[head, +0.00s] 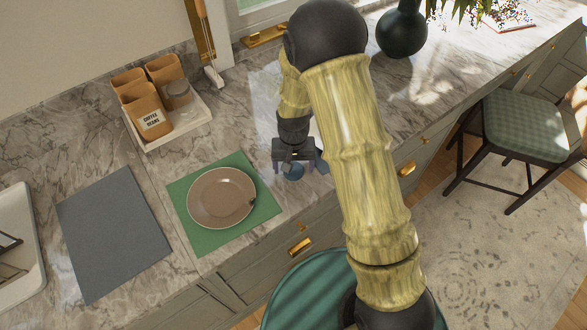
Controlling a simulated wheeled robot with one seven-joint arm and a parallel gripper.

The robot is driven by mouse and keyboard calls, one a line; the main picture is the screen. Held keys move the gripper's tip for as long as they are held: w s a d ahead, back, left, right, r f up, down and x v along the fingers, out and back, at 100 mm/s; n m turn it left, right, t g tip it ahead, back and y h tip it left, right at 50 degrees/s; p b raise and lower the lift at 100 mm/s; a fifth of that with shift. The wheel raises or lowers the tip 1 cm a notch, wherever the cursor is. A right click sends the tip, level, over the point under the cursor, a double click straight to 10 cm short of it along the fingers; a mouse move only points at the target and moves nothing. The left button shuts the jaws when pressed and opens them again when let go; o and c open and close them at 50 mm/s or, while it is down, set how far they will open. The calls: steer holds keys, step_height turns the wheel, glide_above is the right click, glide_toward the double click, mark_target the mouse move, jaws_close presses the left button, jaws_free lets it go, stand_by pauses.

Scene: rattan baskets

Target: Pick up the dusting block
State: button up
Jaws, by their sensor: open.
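My gripper (293,164) hangs over the marble counter near its front edge, pointing down, with its fingers apart. A small blue item (293,174) shows beneath and between the fingers. A darker blue-grey piece (322,164) shows just right of the gripper, partly hidden by my arm. I cannot tell which of these is the dusting block, or whether the fingers touch either one. Nothing is seen held.
A brown plate (220,198) sits on a green mat (246,166) left of the gripper. A white tray (193,132) with canisters stands behind. A grey mat (112,232) lies farther left. A dark vase (402,32) stands at upper right. A chair (525,124) is at right.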

mark_target(294, 169)
stand_by(0.5)
steer(key=c, duration=1.1)
steer(key=shift+c, duration=0.2)
step_height(294, 169, up, 10)
steer(key=b, duration=0.1)
steer(key=shift+b, duration=0.4)
steer(key=shift+o, duration=1.1)
steer(key=shift+c, duration=0.3)
